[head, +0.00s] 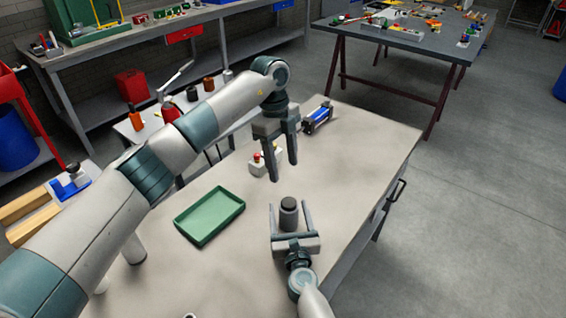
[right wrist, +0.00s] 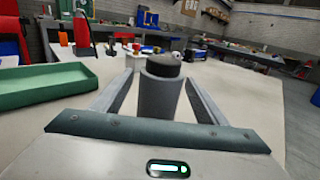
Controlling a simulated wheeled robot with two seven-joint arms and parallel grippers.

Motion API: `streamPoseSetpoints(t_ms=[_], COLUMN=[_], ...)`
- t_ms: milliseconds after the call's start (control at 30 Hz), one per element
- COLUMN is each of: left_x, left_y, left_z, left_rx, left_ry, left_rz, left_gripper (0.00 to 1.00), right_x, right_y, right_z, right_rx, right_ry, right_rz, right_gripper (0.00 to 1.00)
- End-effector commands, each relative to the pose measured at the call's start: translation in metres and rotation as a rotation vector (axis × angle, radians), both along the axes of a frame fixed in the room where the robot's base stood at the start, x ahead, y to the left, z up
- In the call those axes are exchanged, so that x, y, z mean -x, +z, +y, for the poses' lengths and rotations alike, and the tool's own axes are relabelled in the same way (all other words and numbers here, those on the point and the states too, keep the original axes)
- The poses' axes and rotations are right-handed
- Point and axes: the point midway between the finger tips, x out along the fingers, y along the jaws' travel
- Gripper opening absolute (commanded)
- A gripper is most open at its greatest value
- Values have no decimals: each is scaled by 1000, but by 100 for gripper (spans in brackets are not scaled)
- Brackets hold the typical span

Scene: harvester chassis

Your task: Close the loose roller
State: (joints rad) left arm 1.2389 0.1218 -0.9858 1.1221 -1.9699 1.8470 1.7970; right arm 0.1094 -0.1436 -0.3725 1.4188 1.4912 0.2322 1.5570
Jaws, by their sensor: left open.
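A small blue roller in a dark frame (head: 317,118) lies at the far end of the light table, too small to make out its details; it may be the loose roller. A grey cylinder with a dark cap (head: 289,214) stands upright on the table. It also shows in the right wrist view (right wrist: 160,92). My right gripper (head: 289,207) is low and open, one finger on each side of the cylinder with gaps visible. My left gripper (head: 284,171) hangs fingers-down above the table, open and empty, between the blue roller and the cylinder.
A green tray (head: 209,216) lies left of the cylinder. A white box with a red button (head: 264,161) stands close behind my left gripper. The table (head: 365,150) is bare on its right side. Other workbenches stand behind.

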Motion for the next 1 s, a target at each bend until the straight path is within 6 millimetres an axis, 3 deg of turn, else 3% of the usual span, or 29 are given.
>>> streamPoseSetpoints(t_ms=[267, 467, 1000], left_x=[0, 0, 0], left_y=[0, 1, -4], left_z=[0, 0, 0], left_rx=[0, 0, 0], left_ry=[0, 0, 0], left_rz=[0, 0, 0], left_gripper=[56, 56, 56], right_x=[3, 18, 108], right_y=[0, 0, -2], right_z=[0, -2, -17], right_rx=[-1, -1, -2], right_ry=[0, 1, -1], right_rz=[0, 1, 2], right_gripper=[67, 67, 67])
